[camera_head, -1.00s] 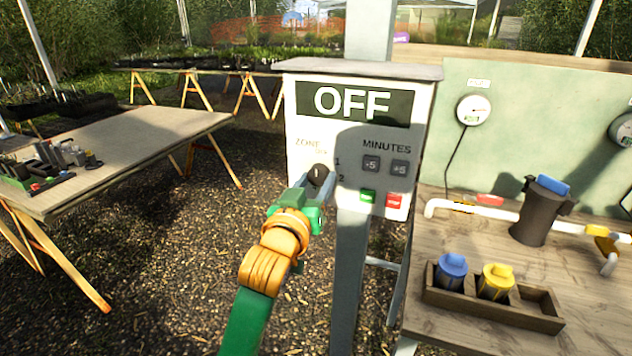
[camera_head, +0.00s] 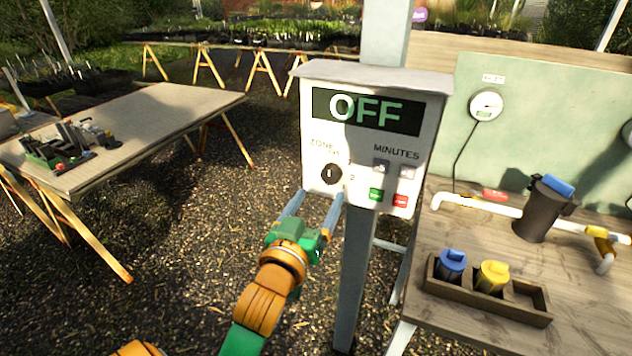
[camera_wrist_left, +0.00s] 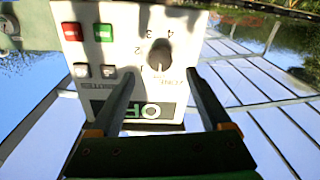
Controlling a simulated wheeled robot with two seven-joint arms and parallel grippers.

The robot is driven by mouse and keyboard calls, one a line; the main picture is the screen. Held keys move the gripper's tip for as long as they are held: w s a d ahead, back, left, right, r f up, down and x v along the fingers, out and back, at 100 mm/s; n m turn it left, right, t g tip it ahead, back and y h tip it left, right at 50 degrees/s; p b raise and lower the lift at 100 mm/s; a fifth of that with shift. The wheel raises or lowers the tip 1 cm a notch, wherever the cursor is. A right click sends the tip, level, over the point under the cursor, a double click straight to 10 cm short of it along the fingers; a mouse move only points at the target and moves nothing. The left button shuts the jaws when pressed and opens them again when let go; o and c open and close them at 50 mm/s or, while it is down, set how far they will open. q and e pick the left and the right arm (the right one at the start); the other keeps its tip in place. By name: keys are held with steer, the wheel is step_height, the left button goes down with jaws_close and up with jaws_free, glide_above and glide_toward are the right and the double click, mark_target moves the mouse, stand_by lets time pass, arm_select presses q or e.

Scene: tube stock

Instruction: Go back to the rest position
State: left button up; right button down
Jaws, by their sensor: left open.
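My left gripper (camera_head: 313,207) is open and empty in the head view, just below and in front of the control box (camera_head: 308,130). The box is white, stands on a grey post, and its display (camera_head: 366,110) reads OFF. The round black zone knob (camera_head: 331,174) sits just above the fingertips, apart from them. In the left wrist view the two fingers (camera_wrist_left: 161,75) are spread apart, with the knob (camera_wrist_left: 160,53) beyond and between them and nothing held. My right gripper is not in view.
The grey post (camera_head: 357,270) stands right of my left gripper. A wooden bench (camera_head: 560,275) at the right holds a tray (camera_head: 470,300) with a blue and a yellow cartridge. A table (camera_head: 150,120) stands at the left. Gravel ground lies open between.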

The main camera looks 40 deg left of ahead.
arm_select(q)
steer(key=shift+s+f, duration=0.1)
steer(key=shift+s, duration=0.1)
stand_by(0.3)
step_height(320, 180, down, 12)
steer(key=w+d+m+g+h, duration=0.2)
steer(key=g, duration=0.1)
steer(key=s+d+f+m+g+h, duration=0.1)
steer(key=s+d+f+g, duration=0.15)
steer(key=f, duration=0.55)
steer(key=s+d+f+m+g+h, duration=0.1)
steer(key=s+f+g, duration=0.15)
steer(key=f, duration=0.55)
steer(key=s+d+f+m+g+h, duration=0.1)
steer(key=s+d+f, duration=0.15)
steer(key=f, duration=0.65)
steer(key=s+f+m+g, duration=0.1)
steer(key=s+f+g, duration=0.1)
steer(key=s+f, duration=0.3)
steer(key=s+f+m+g, duration=0.1)
steer(key=s+f+g, duration=0.2)
steer(key=s, duration=1)
steer(key=s+f+m+g, duration=0.1)
steer(key=s+f+g, duration=0.1)
steer(key=s+f, duration=0.4)
steer(key=s, duration=0.3)
steer(key=shift+d+f+g, duration=0.15)
steer(key=shift+f+g, duration=0.15)
steer(key=shift+f, duration=0.1)
